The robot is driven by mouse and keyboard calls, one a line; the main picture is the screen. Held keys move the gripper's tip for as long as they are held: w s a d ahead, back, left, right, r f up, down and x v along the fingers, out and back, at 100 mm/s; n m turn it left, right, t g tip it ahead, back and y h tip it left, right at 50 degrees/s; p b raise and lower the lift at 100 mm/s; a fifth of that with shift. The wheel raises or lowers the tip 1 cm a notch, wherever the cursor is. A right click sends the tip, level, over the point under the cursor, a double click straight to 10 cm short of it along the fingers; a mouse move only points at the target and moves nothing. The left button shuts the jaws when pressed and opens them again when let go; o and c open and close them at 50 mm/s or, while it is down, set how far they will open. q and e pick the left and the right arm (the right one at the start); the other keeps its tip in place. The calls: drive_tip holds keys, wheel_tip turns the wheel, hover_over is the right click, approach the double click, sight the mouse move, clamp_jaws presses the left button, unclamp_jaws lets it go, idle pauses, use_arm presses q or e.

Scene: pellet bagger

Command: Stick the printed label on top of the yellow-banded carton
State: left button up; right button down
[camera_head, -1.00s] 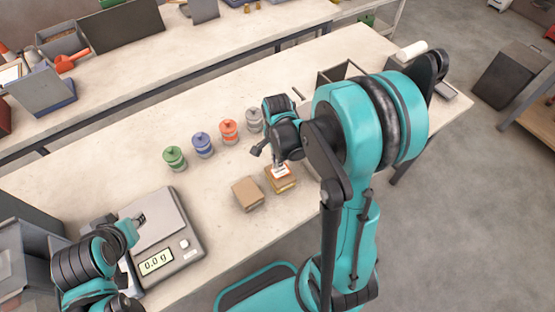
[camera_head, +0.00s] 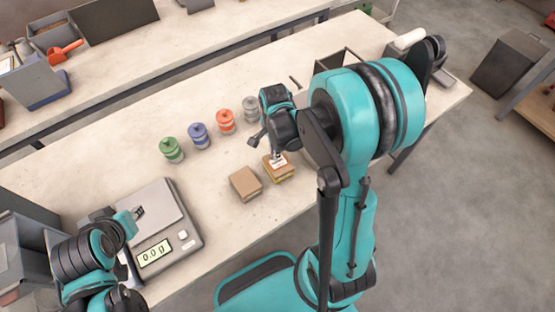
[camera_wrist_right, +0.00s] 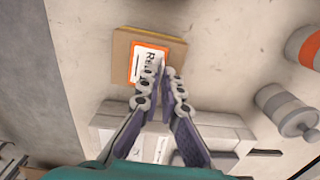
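The yellow-banded carton (camera_head: 288,176) stands on the bench, right of a plain brown carton (camera_head: 245,184). In the right wrist view the carton (camera_wrist_right: 120,50) lies under my fingertips. I cannot tell whether the label touches the carton. My left gripper (camera_head: 137,213) is over the scale; its fingers are too small to read.
The scale (camera_head: 160,240) stands at the left of the bench. Green (camera_head: 171,150), blue (camera_head: 199,136), orange (camera_head: 225,122) and grey (camera_head: 250,108) jars stand in a row behind the cartons. An open dark bin (camera_head: 335,65) is at the back right.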

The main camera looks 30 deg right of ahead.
drive_tip(key=c, duration=1.6)
unclamp_jaws()
drive_tip(key=shift+f, duration=0.1)
drive_tip(key=shift+c, duration=0.2)
wheel_tip(320, 180, up, 12)
drive_tip(key=s+a+f+n+t+b, duration=0.2)
drive_tip(key=s+a+n+t+b, duration=0.3)
drive_tip(key=n, duration=1.3)
drive_tip(key=shift+s+a+t+b, duration=0.4)
drive_tip(key=shift+s+a+t, duration=0.6)
drive_tip(key=shift+t, duration=0.1)
